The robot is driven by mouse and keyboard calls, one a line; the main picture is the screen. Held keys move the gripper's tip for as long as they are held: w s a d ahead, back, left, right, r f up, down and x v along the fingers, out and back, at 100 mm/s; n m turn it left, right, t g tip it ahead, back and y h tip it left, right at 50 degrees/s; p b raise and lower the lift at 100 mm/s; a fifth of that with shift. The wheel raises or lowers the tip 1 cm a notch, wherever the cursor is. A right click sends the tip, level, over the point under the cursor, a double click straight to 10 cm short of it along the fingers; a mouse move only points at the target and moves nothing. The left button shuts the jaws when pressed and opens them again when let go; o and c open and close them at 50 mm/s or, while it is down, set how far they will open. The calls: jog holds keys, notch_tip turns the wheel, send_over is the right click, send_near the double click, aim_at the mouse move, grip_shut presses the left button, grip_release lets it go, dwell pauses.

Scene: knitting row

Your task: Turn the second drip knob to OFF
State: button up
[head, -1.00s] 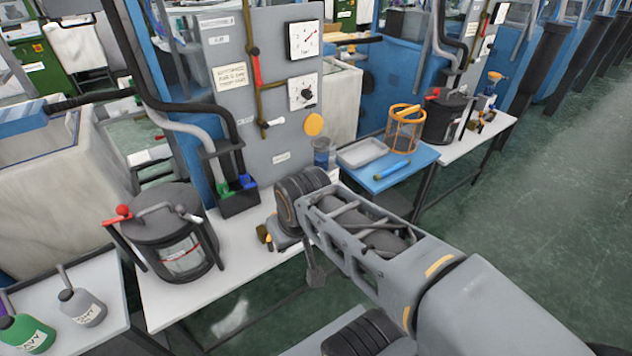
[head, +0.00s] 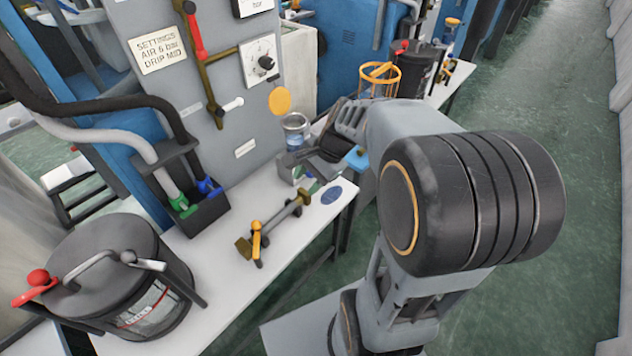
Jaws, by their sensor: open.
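A black drip knob (head: 266,63) sits on a white square dial plate (head: 256,50) on the grey panel (head: 215,130). Its dial marks are too small to read, so I cannot tell its setting. I cannot tell from the views whether this is the second one in the row.
A red-handled valve (head: 195,35) is on the panel, left of the knob, with a yellow disc (head: 280,101) below the knob. A clear cup (head: 296,130) stands near my gripper. A brass-ended tool (head: 270,230) and dark pot (head: 118,275) are on the white bench (head: 225,290).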

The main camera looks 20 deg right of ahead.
jog(key=w+d+f+m+t+y+b, duration=0.2)
jog(key=w+d+f+m+b, duration=0.15)
jog(key=f+m, duration=0.25)
jog(key=w+d+f+m+t+y+b, duration=0.1)
jog(key=w+d+f+m+y+b, duration=0.15)
jog(key=w+d+f+m, duration=0.35)
jog(key=m+t+b, duration=0.3)
jog(key=m+t, duration=0.3)
jog(key=m, duration=0.5)
send_near(309, 173)
jog(key=shift+y, duration=0.35)
jog(key=s+d, duration=0.2)
jog(key=d, duration=0.1)
jog(key=shift+s+d, duration=0.35)
jog(key=shift+w+d+f, duration=0.1)
jog(key=shift+w+f, duration=0.15)
jog(key=shift+m, duration=0.3)
jog(key=b+x, duration=0.2)
jog(key=x, duration=1.1)
jog(key=shift+w, duration=0.1)
jog(key=c, duration=0.6)
jog(key=shift+c, duration=0.2)
